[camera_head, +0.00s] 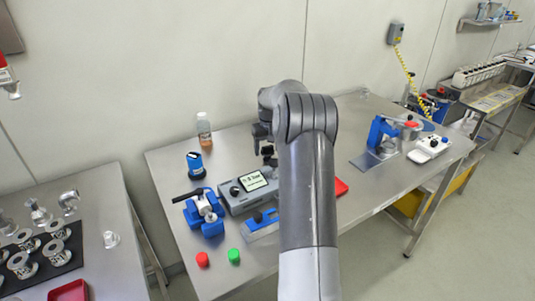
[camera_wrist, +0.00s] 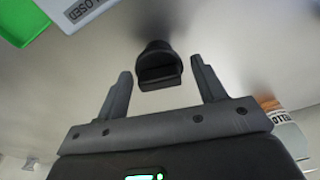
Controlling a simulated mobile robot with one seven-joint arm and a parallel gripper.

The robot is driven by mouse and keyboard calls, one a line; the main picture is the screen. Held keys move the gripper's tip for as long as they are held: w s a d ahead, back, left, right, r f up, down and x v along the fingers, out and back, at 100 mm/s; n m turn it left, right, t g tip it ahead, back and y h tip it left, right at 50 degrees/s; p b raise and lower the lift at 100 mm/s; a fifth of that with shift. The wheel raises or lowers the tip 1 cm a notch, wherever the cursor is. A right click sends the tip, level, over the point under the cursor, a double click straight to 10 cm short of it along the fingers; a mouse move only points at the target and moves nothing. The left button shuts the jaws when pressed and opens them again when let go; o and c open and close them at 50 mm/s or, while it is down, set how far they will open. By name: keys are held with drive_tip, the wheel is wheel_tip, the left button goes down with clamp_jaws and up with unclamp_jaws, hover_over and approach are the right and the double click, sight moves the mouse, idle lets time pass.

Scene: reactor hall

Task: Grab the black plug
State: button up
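The black plug (camera_wrist: 158,62) stands on the metal table in the wrist view, with a rounded base and a flat, block-like grip. My gripper (camera_wrist: 161,76) is open, one finger on each side of the plug's grip. Visible gaps remain on both sides, so neither finger touches it. In the camera_head view, my gripper (camera_head: 263,132) is over the back middle of the table, partly hidden by my arm. A small dark shape (camera_head: 268,151) just below it appears to be the plug.
A bottle with orange contents (camera_head: 204,131) stands behind left; it also shows in the wrist view (camera_wrist: 286,125). The table's middle right is clear.

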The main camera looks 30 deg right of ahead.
drive_tip(key=c, duration=0.8)
drive_tip(key=shift+r, duration=0.15)
